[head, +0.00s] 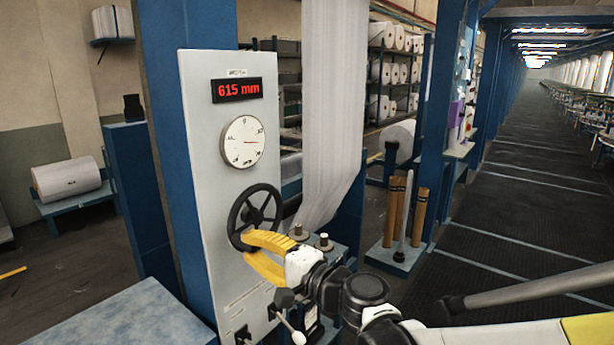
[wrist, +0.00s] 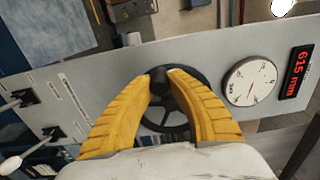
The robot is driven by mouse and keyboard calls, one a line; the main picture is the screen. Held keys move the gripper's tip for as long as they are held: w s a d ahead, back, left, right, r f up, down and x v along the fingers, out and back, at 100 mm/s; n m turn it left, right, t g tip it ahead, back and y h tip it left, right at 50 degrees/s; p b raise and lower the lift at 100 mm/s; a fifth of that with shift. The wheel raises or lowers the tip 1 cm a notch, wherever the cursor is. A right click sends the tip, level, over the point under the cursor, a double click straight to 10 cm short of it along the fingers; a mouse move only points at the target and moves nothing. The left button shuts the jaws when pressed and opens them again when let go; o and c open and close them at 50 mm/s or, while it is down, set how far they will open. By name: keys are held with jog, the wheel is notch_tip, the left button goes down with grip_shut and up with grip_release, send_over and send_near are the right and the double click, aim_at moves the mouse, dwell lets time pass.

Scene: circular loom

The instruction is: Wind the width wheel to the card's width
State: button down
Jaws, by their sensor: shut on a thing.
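The black width wheel (head: 262,202) is mounted on a pale upright panel (head: 202,150). My gripper (head: 244,252) has its yellow fingers at the wheel's lower left rim. In the wrist view my gripper (wrist: 160,78) is shut on the wheel's dark handle knob (wrist: 157,84), with the wheel (wrist: 174,120) behind it. The fingers hide part of the wheel. The red display (head: 237,90) above reads 615 mm, and it also shows in the wrist view (wrist: 296,72). No card with a readable width can be made out.
A round dial (head: 242,140) sits between display and wheel. Levers (head: 290,327) stick out low on the panel, close under my arm. A white fabric web (head: 331,100) hangs behind the panel. A blue table (head: 125,318) stands at lower left. The aisle (head: 520,180) at right is clear.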

jog(key=shift+r, duration=0.5)
jog(key=c, duration=1.1)
grip_release()
jog(key=shift+f, duration=0.1)
jog(key=v, duration=0.8)
jog(key=shift+p, duration=0.4)
